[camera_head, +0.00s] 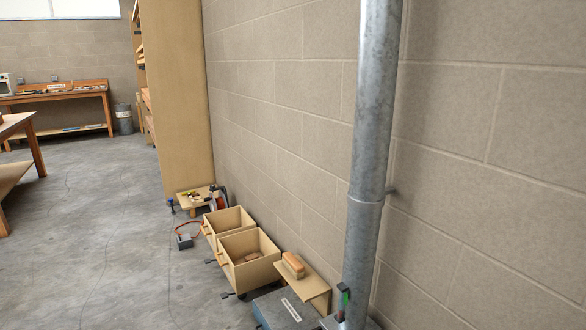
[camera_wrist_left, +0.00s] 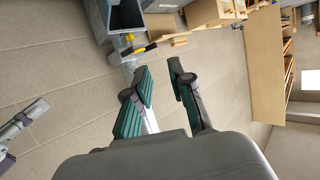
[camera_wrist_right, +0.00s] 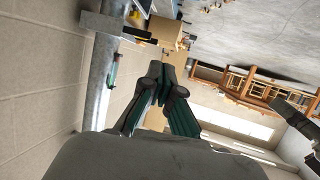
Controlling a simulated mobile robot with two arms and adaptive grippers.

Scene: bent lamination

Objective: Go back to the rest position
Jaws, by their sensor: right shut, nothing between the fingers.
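My left gripper (camera_wrist_left: 158,68) shows in the left wrist view. Its two green-padded fingers stand apart with nothing seen between them. My right gripper (camera_wrist_right: 162,68) shows in the right wrist view, its fingertips together and holding nothing. Neither gripper can be made out in the head view. The task names no object.
A grey metal pipe (camera_head: 367,130) runs up the block wall (camera_head: 480,150). Along the wall's foot stand open wooden boxes (camera_head: 248,262), a brush (camera_head: 293,265) on a small wooden stand and a grey case (camera_head: 285,312). A tall wooden cabinet (camera_head: 178,100) stands behind.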

